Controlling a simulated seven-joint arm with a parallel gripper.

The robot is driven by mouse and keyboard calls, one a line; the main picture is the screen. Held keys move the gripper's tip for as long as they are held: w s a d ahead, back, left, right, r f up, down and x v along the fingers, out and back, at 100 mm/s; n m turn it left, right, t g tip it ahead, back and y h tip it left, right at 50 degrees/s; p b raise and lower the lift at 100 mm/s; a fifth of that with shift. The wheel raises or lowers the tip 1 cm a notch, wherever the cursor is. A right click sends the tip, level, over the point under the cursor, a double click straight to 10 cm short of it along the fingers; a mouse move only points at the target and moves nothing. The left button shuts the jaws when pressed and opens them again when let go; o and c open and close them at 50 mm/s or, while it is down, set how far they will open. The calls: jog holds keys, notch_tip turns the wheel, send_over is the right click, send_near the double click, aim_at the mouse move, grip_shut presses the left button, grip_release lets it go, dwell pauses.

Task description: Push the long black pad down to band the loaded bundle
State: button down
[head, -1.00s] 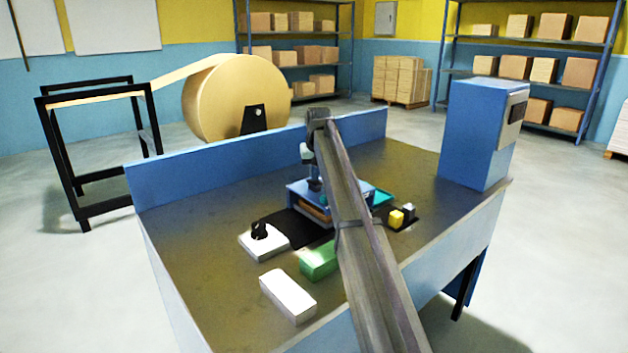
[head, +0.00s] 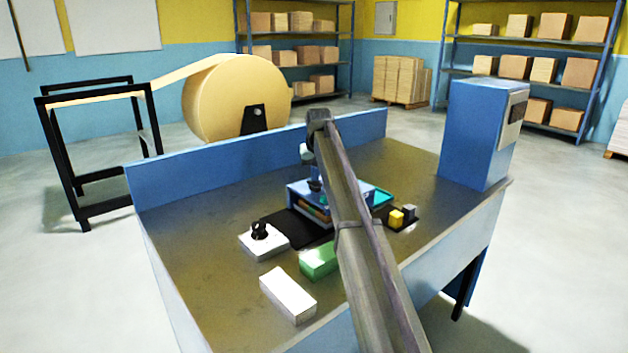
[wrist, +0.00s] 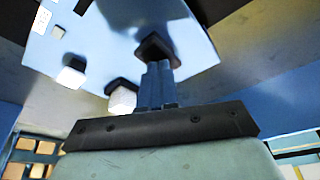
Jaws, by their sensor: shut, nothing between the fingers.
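The blue banding unit (head: 297,194) stands mid-bench, partly behind my arm. Brown, bundle-like contents (head: 312,208) show under its top; their details are too small to tell. My gripper (head: 314,184) is at the top of this unit, largely hidden by my arm.
A white block with a black knob (head: 264,243), a green block (head: 318,261) and a white block (head: 288,296) lie at the front of the bench. A tall blue cabinet (head: 475,135) stands at the right end. The bench's left is clear.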

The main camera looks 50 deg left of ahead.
jog(key=shift+r, duration=3.05)
jog(key=shift+w, duration=0.1)
